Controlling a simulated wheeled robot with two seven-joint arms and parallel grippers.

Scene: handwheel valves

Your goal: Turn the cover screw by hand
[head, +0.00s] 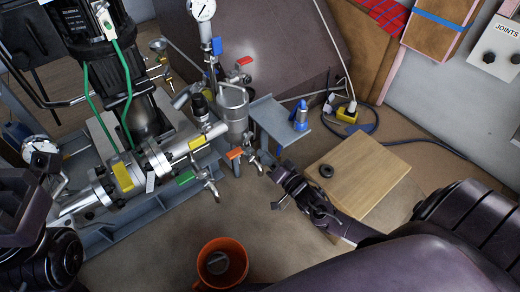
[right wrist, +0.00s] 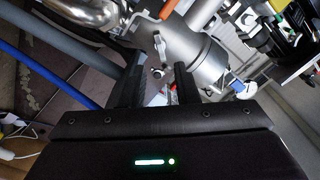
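My right gripper (head: 270,178) reaches in from the lower right, just right of the small fittings below the grey metal pot (head: 234,112). In the right wrist view its two dark fingers (right wrist: 158,84) stand apart with a gap between them. A small metal screw or handle (right wrist: 157,73) shows at that gap, in front of the pot (right wrist: 210,62); I cannot tell whether a finger touches it. I cannot clearly single out the cover screw in the head view. Dark parts of my left arm fill the lower left corner, and its fingers are not clearly visible.
An orange bucket (head: 222,262) stands below.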

